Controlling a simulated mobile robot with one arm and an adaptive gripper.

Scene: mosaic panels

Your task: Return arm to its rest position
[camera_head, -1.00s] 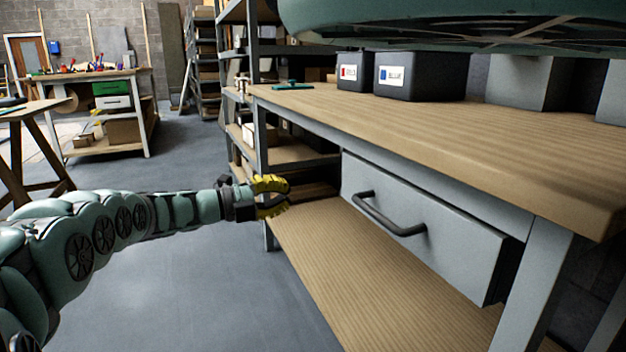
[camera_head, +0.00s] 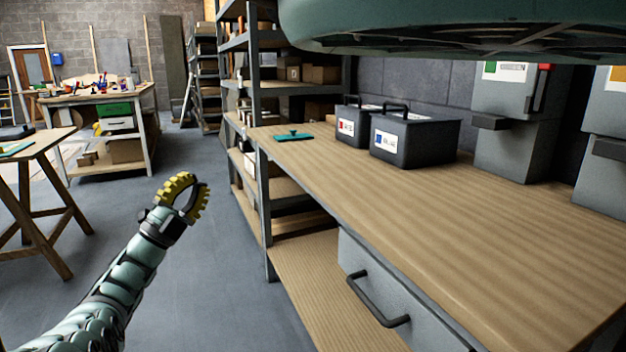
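My gripper (camera_head: 196,182) is at the end of my arm, left of the workbench and above the bare floor. Its yellow ridged fingers curve around a gap with nothing in it, and I read it as open. My arm (camera_head: 125,275) slants up from the bottom left of the picture. The gripper touches nothing and is well apart from the bench and the drawer.
A wooden workbench (camera_head: 440,215) fills the right, with a grey drawer (camera_head: 365,265) and black handle (camera_head: 377,303) below. Black boxes (camera_head: 415,140) and a teal tool (camera_head: 293,136) lie on top. Shelving (camera_head: 300,88) stands behind. A trestle table (camera_head: 30,145) stands left.

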